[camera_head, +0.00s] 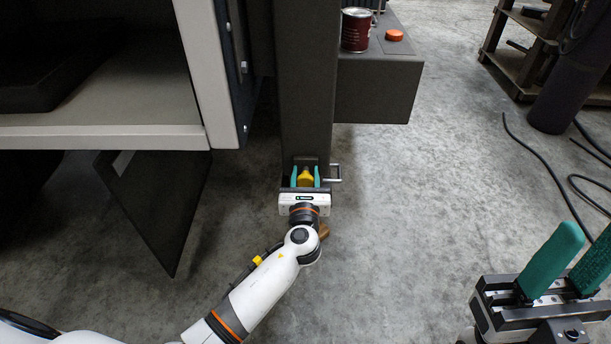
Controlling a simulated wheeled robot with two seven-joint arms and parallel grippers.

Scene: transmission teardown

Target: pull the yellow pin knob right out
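The yellow pin knob (305,177) sits low on the front of the dark upright column (305,85). My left gripper (305,174) is at the knob, with one teal finger on each side of it. The fingers stand apart about as widely as those of my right gripper, and the knob shows between them. Whether either finger touches it is too small to tell. The pin behind the knob is hidden. My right gripper (590,240) is open and empty at the lower right, well away from the column.
A metal handle (334,172) sticks out just right of the knob. A dark ledge (375,90) right of the column carries a dark red can (356,30) and an orange disc (394,35). A dark panel (155,205) stands at left. Cables (545,165) lie at right; the middle floor is clear.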

